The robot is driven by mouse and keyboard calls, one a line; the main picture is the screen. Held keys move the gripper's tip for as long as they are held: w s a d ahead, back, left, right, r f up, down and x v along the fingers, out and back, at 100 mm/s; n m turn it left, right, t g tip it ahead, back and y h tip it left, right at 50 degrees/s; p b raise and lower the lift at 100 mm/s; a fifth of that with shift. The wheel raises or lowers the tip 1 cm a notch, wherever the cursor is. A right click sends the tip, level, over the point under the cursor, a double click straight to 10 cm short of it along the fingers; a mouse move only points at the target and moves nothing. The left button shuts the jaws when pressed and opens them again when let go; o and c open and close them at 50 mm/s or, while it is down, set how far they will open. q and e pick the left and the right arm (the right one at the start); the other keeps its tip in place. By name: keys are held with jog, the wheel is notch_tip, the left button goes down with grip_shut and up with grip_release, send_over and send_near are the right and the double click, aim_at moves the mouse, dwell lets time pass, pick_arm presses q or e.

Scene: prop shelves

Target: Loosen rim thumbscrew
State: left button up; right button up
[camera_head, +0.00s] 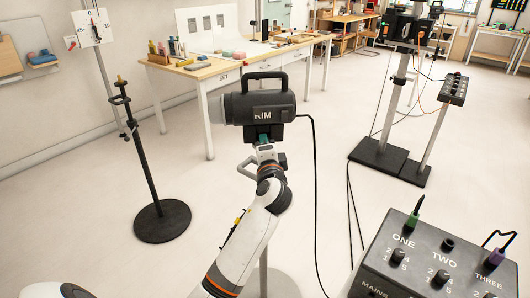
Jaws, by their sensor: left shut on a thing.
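The black stage lamp (259,103) with white lettering that looks like "RIM" stands in the middle of the view, on a grey stand (264,272) mostly hidden behind my arm. A small teal-green part (263,138), which looks like the thumbscrew, shows just under the lamp body. My left gripper (264,146) is at this part from below, its fingers shut on it. The fingertips are small here and partly hidden. My right gripper is not in view.
A black control box (436,262) with knobs labelled ONE, TWO, THREE stands at lower right. A cable (315,190) hangs from the lamp. A round-based stand (162,221) is at left, another lamp stand (380,155) at back right. A workbench (225,70) is behind.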

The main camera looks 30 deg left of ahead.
pick_arm(q)
jog(key=n+b, duration=0.3)
jog(key=n, duration=0.2)
jog(key=shift+f+n, duration=0.15)
jog(key=shift+n, duration=0.15)
jog(key=shift+n+b, duration=1)
jog(key=shift+n, duration=1.1)
jog(key=o, duration=1)
